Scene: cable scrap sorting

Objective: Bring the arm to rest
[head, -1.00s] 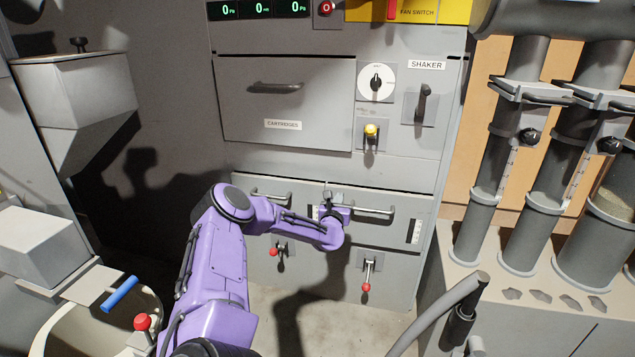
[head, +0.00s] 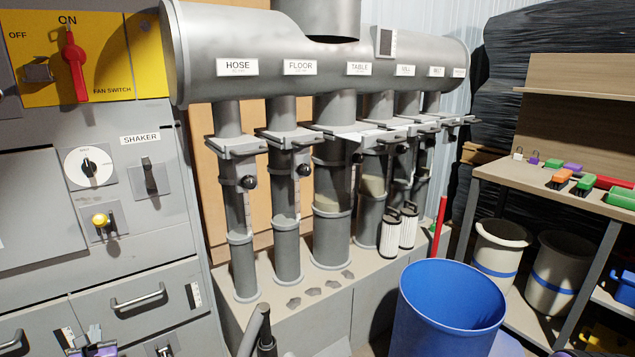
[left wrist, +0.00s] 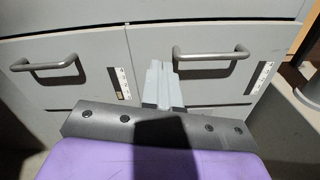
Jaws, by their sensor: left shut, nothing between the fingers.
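My left gripper (head: 95,338) shows only in part at the bottom left edge of the head view, in front of the grey cabinet's lower drawers. In the left wrist view its two pale fingers (left wrist: 161,82) are closed together with nothing between them. They point at the drawer fronts, near the gap between two drawers, apart from both handles as far as I can tell. Most of my left arm is outside the head view. My right gripper is in neither view.
Drawer handles (head: 138,298) jut out near the left gripper. A row of grey pipes (head: 285,220) stands on a ledge. A blue bin (head: 450,310) stands on the right, before a workbench (head: 490,172) with white buckets beneath.

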